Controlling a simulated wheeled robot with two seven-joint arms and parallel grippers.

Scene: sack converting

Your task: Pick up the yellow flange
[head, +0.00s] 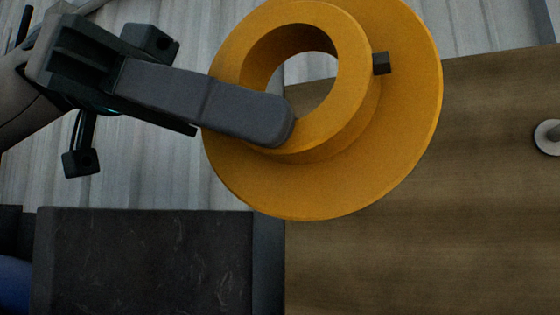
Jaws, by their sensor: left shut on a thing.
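The yellow flange (400,130) is large in the upper middle of the head view, a wide disc with a raised hub and a round hole through it. A small dark screw head (381,63) sticks out of the hub's right side. My left gripper (275,122) comes in from the left and is shut on the flange, with its grey finger lying over the hub's lower left wall. The other finger is mostly hidden. The flange's top edge is cut off by the picture. My right gripper is not in view.
A brown wooden surface (430,240) lies below and right of the flange. A round metal piece (547,136) sits at its right. A black slab-like block (145,262) stands at the lower left. Grey streaked flooring (160,175) shows behind.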

